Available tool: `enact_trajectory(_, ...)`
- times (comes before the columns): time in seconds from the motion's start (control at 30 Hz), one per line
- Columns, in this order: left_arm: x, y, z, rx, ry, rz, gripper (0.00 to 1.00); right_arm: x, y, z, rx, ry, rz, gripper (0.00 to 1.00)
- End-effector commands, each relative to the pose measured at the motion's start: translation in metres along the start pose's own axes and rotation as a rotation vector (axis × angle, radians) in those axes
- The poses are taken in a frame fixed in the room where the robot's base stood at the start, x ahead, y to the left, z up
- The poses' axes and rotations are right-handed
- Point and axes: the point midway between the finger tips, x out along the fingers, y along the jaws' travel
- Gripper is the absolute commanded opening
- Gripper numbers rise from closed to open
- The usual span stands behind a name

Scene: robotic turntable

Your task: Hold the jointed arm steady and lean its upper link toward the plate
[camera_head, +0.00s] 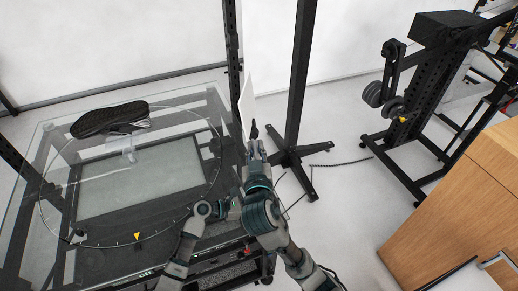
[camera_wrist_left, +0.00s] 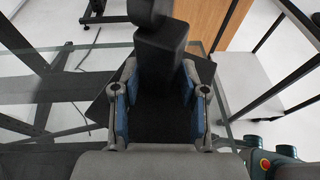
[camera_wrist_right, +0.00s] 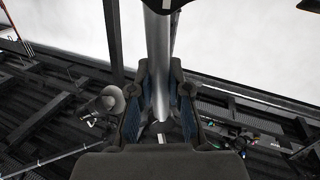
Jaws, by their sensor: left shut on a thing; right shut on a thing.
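The jointed arm is mostly hidden behind my arms in the head view; a small dark part (camera_head: 254,131) shows at my right fingertips. In the left wrist view its black block (camera_wrist_left: 160,115) sits between the fingers of my left gripper (camera_wrist_left: 161,97), with a dark narrower piece above. My left gripper (camera_head: 229,207) is partly covered by my right arm. My right gripper (camera_head: 256,150) is shut on a silver rod-like link (camera_wrist_right: 158,50), upright in the right wrist view. The round glass plate (camera_head: 190,135) lies left of both grippers.
A dark shoe (camera_head: 110,118) rests on a clear stand (camera_head: 128,150) on the plate. A black upright post (camera_head: 300,70) and a white panel (camera_head: 249,95) stand behind my right gripper.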

Motion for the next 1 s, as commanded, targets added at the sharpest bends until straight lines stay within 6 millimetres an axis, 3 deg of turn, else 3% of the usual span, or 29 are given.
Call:
enact_trajectory(0.6, -0.001, 0.001, -0.001, 0.000, 0.001, 0.002, 0.24, 0.009, -0.042, 0.012, -0.480, -0.100, -0.002, 0.00)
enact_trajectory(1.0, -0.001, 0.001, -0.001, 0.000, 0.001, 0.002, 0.24, 0.011, -0.052, 0.020, -0.631, -0.132, -0.001, 0.00)
